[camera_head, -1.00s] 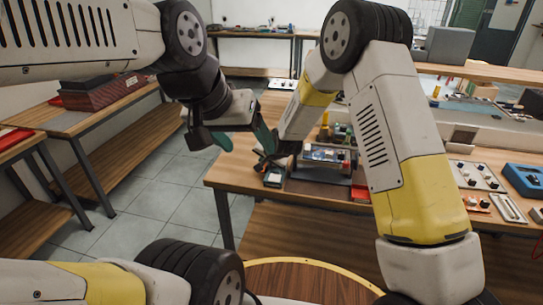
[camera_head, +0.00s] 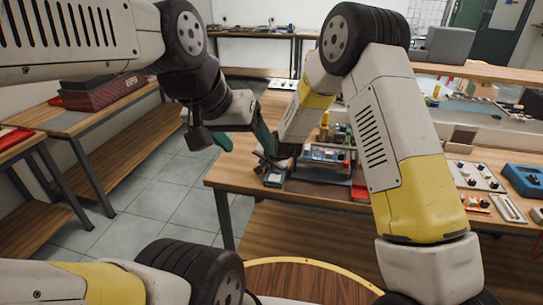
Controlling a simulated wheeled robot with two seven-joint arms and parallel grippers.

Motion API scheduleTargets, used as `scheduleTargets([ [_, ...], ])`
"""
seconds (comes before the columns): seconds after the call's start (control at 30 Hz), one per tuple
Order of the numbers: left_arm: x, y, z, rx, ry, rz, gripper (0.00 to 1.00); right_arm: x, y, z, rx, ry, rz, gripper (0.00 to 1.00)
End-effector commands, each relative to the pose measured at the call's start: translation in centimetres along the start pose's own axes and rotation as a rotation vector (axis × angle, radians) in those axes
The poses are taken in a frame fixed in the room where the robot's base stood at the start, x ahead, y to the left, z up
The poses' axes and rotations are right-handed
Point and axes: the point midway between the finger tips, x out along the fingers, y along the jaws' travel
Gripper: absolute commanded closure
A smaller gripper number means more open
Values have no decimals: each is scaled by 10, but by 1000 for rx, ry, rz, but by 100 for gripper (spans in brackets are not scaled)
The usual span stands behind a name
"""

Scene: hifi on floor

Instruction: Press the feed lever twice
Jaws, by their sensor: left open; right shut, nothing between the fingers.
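A small machine (camera_head: 328,157) with a pale frame and red parts stands on the wooden workbench, partly behind my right forearm. I cannot make out the feed lever; it is too small or hidden by my arm. My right gripper (camera_head: 266,160) is dark and shut with nothing in it. It points down at the left side of the machine, just above a small dark box (camera_head: 274,178); I cannot tell whether it touches anything. My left gripper (camera_head: 243,141), with teal fingers, is open and empty. It hangs left of the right gripper, near the bench's left end.
The wooden workbench (camera_head: 222,180) carries a panel with knobs (camera_head: 478,175) and a blue device (camera_head: 524,180) at right. Side benches with a dark red case (camera_head: 102,92) stand at left. Grey tiled floor (camera_head: 165,190) is free between them. A round wooden top (camera_head: 310,283) is in front.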

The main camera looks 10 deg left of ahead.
Motion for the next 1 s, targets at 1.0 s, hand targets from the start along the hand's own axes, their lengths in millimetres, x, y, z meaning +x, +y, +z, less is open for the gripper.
scheduleTargets([
  [1.0, 0, 0, 0, 0, 0, 0, 30, 6, 5, 6, 0, -4, 2, 100],
])
